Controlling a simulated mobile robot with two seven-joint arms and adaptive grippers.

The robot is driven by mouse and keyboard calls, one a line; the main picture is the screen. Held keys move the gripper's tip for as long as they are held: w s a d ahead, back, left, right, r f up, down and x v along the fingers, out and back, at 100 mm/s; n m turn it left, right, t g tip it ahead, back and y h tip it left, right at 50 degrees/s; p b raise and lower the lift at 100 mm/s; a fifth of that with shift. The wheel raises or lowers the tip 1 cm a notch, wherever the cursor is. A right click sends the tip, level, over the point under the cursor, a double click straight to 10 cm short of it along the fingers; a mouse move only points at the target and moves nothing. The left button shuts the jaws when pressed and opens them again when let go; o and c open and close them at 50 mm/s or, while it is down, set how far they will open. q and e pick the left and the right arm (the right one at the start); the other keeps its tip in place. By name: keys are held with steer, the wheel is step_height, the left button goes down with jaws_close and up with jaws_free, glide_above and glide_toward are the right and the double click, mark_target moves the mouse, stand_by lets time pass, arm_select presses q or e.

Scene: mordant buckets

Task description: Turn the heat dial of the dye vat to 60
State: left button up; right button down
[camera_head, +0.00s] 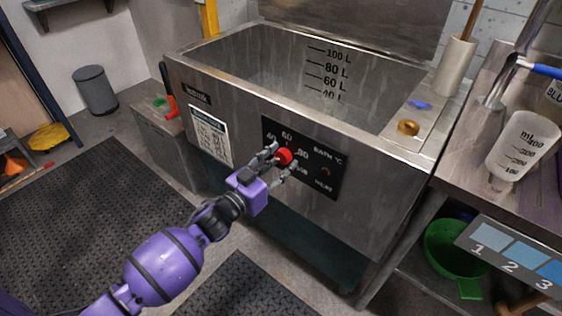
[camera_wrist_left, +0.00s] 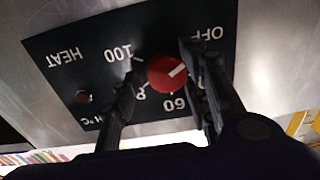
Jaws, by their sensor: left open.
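The dye vat (camera_head: 370,205) is a large steel tub with a black control panel (camera_head: 331,183) on its front. The red heat dial (camera_head: 286,156) sits on this panel. In the left wrist view the dial (camera_wrist_left: 160,79) appears upside down, and its white pointer slants up and right, toward the OFF side and away from 60. The 60 mark (camera_wrist_left: 174,104) shows below the dial. My left gripper (camera_head: 281,158) is open, its fingers on either side of the dial. I cannot tell whether they touch it. One finger hides part of the scale.
A small indicator (camera_wrist_left: 84,97) sits beside the HEAT lettering. A brass knob (camera_head: 408,127) and a blue item (camera_head: 420,104) lie on the vat's right ledge. A bench with a measuring jug (camera_head: 517,147) stands right, above a green bucket (camera_head: 452,250). Floor mats lie left and front.

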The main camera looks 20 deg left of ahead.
arm_select(q)
steer(key=shift+w+d, duration=0.1)
steer(key=shift+w, duration=0.2)
arm_select(e)
steer(key=shift+w+r, duration=0.15)
steer(key=shift+w, duration=0.1)
steer(key=shift+a, duration=0.1)
arm_select(q)
steer(key=c, duration=1)
